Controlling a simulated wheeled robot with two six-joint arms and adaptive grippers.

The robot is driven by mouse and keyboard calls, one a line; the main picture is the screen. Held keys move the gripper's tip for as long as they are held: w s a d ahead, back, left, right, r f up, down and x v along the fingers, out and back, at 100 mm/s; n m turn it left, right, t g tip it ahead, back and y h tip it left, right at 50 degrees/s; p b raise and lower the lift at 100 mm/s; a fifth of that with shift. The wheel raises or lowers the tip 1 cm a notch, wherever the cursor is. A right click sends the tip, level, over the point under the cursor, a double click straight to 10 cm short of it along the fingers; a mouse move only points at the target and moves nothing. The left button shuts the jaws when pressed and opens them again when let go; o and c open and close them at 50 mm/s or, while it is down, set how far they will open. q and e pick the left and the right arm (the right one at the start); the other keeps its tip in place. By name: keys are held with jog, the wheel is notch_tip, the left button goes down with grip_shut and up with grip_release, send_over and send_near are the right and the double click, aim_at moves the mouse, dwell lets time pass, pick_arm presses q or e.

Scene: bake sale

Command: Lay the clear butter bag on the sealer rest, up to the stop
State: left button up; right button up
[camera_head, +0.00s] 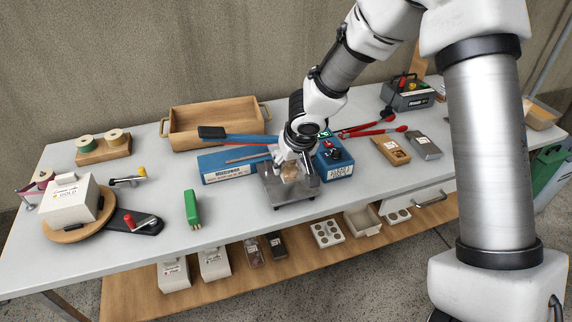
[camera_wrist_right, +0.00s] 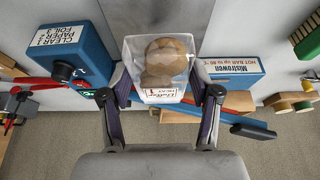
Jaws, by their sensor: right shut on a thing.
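My right gripper (camera_head: 291,158) is over the sealer rest and shut on the clear butter bag (camera_head: 290,173). In the right wrist view the bag (camera_wrist_right: 160,62) sits between the two fingers (camera_wrist_right: 160,84). It holds round brown biscuits and has a white label with red and dark print. The sealer rest (camera_head: 303,192) is a grey metal plate in front of the blue sealer (camera_head: 223,166). The bag is over this plate; I cannot tell whether it touches it. The stop is not clear to see. My left gripper is not in view.
The sealer's lever (camera_head: 240,138) has a dark grip reaching left. A blue control box (camera_head: 338,172) with a black knob stands right of the rest. A wooden tray (camera_head: 190,128) is behind. A green object (camera_head: 191,208) lies to the left. The table front between is clear.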

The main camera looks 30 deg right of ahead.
aim_at(291, 188)
notch_tip(291, 188, down, 5)
jog(key=b, duration=0.3)
jog(key=shift+r, duration=0.2)
jog(key=shift+f, duration=0.35)
jog(key=w+p, duration=0.2)
jog(key=w+d+p, duration=0.1)
jog(key=shift+r, duration=0.35)
jog(key=shift+w+d+f+p, duration=0.1)
jog(key=shift+w+f+p, duration=0.05)
jog(key=shift+w+p, duration=0.3)
jog(key=shift+w+d+f+p, duration=0.15)
jog(key=shift+w+p, duration=0.1)
jog(key=shift+w, duration=0.3)
jog(key=shift+w, duration=0.15)
jog(key=o, duration=0.9)
